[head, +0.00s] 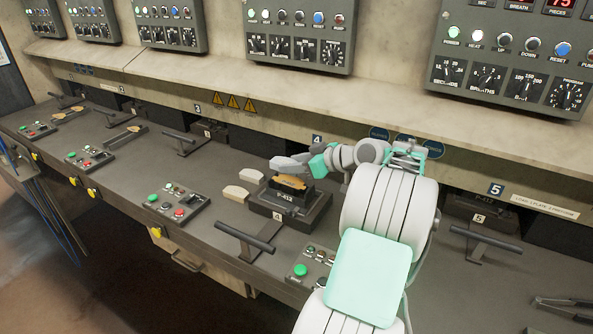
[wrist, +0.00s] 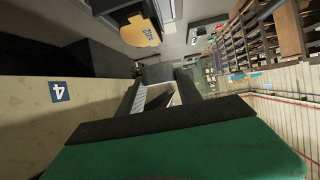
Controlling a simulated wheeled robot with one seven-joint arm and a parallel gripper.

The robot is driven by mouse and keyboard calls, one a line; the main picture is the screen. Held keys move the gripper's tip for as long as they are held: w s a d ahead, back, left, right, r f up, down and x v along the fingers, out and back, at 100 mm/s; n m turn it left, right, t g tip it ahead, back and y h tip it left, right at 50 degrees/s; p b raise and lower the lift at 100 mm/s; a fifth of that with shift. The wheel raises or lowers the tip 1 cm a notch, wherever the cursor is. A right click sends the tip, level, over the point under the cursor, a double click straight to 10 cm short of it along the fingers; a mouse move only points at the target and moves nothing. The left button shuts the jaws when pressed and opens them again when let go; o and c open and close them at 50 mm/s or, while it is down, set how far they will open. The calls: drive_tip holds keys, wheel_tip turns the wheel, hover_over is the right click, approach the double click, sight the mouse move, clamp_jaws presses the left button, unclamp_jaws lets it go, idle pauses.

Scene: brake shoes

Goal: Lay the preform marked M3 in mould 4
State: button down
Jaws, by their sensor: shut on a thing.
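Mould 4 (head: 290,209) is a dark block on the bench, with a P-412 plate and a 4 label on its front. My gripper (head: 289,176) is over it, shut on a tan-brown preform (head: 289,183). I cannot tell whether the preform touches the mould. In the wrist view, my dark fingers (wrist: 160,82) come together in the middle, and what lies between them is unclear. A yellow-tan piece with a dark mark (wrist: 143,33) shows at the top; I cannot read the mark.
Two pale pieces (head: 236,193) (head: 252,175) lie left of mould 4. A bar handle (head: 247,239) and a button panel (head: 313,262) are in front. Closed mould 5 (head: 482,214) stands right. Tongs (head: 563,304) lie at lower right. A wall and shelf run behind.

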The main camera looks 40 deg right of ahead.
sight(296, 183)
drive_tip(key=f, duration=0.1)
drive_tip(key=d+f+p, duration=0.1)
drive_tip(key=f, duration=0.2)
drive_tip(key=shift+w+d+f, duration=0.2)
drive_tip(key=shift+w+d, duration=0.05)
drive_tip(key=shift+w, duration=0.05)
drive_tip(key=shift+f, duration=0.4)
drive_tip(key=c, duration=0.8)
unclamp_jaws()
drive_tip(key=shift+r, duration=0.1)
